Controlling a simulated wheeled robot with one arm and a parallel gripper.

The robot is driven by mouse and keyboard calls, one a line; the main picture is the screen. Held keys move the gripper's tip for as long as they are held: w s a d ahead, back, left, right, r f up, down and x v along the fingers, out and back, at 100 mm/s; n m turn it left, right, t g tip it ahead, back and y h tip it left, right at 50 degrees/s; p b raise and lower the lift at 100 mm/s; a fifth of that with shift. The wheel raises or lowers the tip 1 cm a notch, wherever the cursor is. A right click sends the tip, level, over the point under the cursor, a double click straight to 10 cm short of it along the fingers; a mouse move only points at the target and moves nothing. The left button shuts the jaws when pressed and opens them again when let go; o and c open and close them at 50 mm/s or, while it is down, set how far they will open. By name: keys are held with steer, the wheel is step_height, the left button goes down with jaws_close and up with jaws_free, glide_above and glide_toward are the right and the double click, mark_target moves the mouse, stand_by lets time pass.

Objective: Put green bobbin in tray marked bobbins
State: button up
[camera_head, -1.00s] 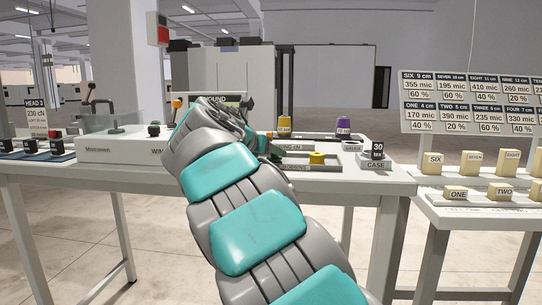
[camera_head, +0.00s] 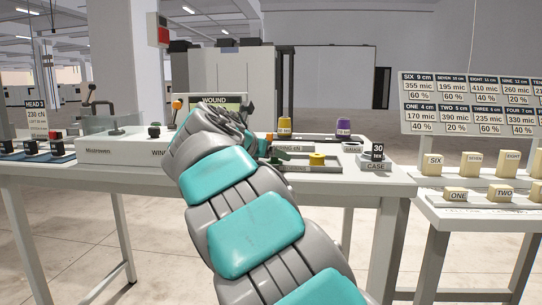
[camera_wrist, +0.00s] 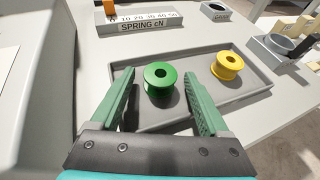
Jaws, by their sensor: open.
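The green bobbin (camera_wrist: 160,78) stands upright inside a shallow grey tray (camera_wrist: 262,88) in the wrist view, on the tray's left side. My gripper (camera_wrist: 159,75) is open, with one green finger on each side of the bobbin and a visible gap at both sides. In the head view the tray (camera_head: 335,167) lies at the front of the bench, and my arm covers part of it. The tray's label is hidden from the wrist camera and mostly covered in the head view.
A yellow bobbin (camera_wrist: 228,65) stands in the same tray, right of the green one. Behind are a spring block (camera_wrist: 145,24), a yellow spool (camera_head: 284,125) and a purple spool (camera_head: 343,126). A case holder (camera_head: 374,160) stands to the right.

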steer(key=shift+r, duration=0.15)
steer(key=v, duration=1.2)
steer(key=shift+p, duration=0.4)
